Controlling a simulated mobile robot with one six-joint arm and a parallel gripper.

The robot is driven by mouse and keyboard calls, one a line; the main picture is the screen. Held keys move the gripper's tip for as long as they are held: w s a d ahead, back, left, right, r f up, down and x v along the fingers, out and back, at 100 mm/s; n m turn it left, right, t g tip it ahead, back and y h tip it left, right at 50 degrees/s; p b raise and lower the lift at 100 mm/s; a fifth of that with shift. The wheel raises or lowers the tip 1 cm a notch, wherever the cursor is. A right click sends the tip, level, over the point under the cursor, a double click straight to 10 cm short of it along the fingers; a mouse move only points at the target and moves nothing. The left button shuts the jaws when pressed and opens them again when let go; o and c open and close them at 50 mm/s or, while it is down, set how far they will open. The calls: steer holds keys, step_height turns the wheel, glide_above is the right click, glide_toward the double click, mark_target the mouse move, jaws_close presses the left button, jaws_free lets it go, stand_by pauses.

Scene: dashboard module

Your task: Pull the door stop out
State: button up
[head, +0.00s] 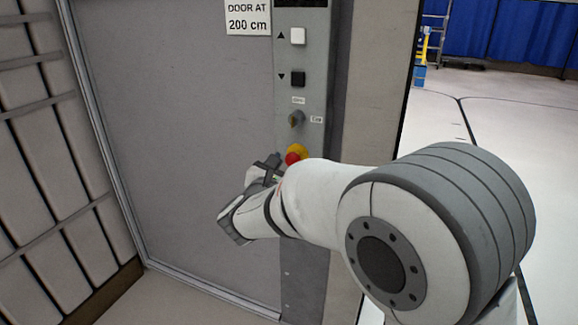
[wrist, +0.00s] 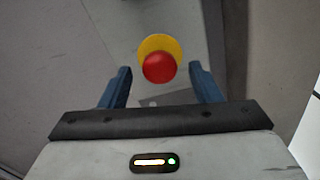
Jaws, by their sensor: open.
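The door stop is a red mushroom button (head: 292,158) on a yellow collar (head: 298,151), low on the grey control panel. In the wrist view the red button (wrist: 158,67) sits in front of the yellow collar (wrist: 160,44), just beyond and between the fingertips. My gripper (head: 268,166) is beside the button in the head view, partly hidden by my arm. In the wrist view my gripper (wrist: 161,72) is open, with one blue finger on each side and nothing held. I cannot tell whether the fingers touch the button.
Above the button the panel has a key switch (head: 296,119), a black button (head: 298,79) and a white button (head: 298,36). A sign (head: 248,17) reads DOOR AT 200 cm. A slatted wall (head: 35,130) stands at left. Open floor (head: 480,130) lies at right.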

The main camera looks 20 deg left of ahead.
steer(key=s, duration=0.7)
steer(key=shift+s+a, duration=0.2)
steer(key=shift+a, duration=0.05)
steer(key=w+d+r+m+g+h+p, duration=0.2)
steer(key=d+m+g+h+p, duration=0.4)
steer(key=d, duration=0.9)
steer(key=s+d+m+g+p, duration=0.25)
steer(key=d+m, duration=0.25)
steer(key=d, duration=0.3)
steer(key=s+d+m+g+p, duration=0.1)
steer(key=s+d+m+g, duration=0.25)
steer(key=d+m, duration=0.4)
steer(key=s+d+r+m+g+y+p, duration=0.1)
steer(key=s+d+r+m+y+p, duration=0.1)
steer(key=s+m, duration=0.5)
steer(key=s+d+r+m+g+y+p, duration=0.2)
steer(key=s+d+m+y+p, duration=0.2)
steer(key=s+m, duration=0.3)
steer(key=shift+y+p, duration=0.65)
steer(key=shift+y, duration=0.15)
steer(key=shift+w, duration=0.1)
